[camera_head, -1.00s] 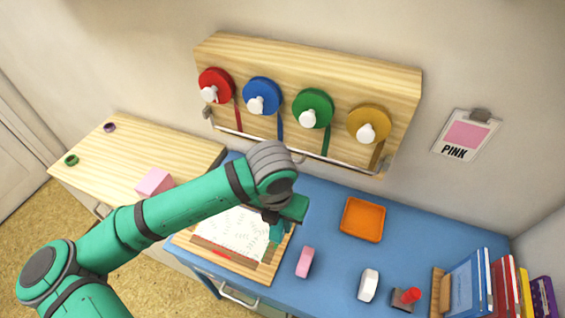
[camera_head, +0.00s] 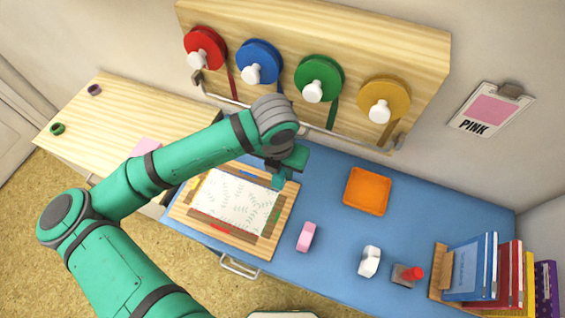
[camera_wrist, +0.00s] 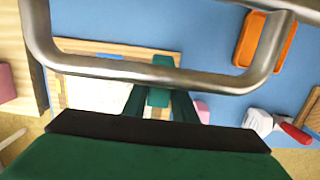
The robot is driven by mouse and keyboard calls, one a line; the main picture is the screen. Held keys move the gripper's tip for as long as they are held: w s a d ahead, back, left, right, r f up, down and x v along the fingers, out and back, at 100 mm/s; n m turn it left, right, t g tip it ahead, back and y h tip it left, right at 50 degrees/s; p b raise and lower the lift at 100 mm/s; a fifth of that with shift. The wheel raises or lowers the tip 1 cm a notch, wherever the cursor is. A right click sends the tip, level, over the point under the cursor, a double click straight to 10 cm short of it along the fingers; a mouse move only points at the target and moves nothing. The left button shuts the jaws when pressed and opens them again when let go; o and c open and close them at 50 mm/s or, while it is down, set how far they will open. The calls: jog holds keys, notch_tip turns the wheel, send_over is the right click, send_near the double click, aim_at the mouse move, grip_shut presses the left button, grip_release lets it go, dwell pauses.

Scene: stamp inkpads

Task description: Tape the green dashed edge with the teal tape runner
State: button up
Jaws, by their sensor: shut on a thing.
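My gripper (camera_head: 285,163) is shut on the teal tape runner (camera_head: 279,180), at the far right corner of the wooden board (camera_head: 250,247). The runner also shows between the fingers in the wrist view (camera_wrist: 159,95). I cannot tell whether it touches the board. White patterned paper (camera_head: 235,203) lies on the board, with coloured edge marks around it. The green edge (camera_head: 274,211) is on the right side, below the runner in the head view. Its dashes are too small to make out.
A metal bar (camera_wrist: 160,72) crosses the wrist view in front of my gripper. A tape rack (camera_head: 230,35) stands behind.

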aim_at(277, 188)
jog(key=shift+s+a+f, duration=0.1)
jog(key=shift+a+f, duration=0.05)
jog(key=shift+f, duration=0.45)
jog(key=shift+w+f, duration=0.2)
jog(key=shift+f, duration=1.95)
jog(key=shift+s+a+f, duration=0.1)
jog(key=shift+s+a, duration=0.15)
jog(key=shift+s, duration=0.45)
jog(key=shift+s+a, duration=0.2)
jog(key=shift+s, duration=0.5)
jog(key=shift+s+a, duration=0.35)
jog(key=shift+s, duration=0.5)
jog(key=shift+w+f, duration=0.2)
jog(key=shift+f, duration=0.05)
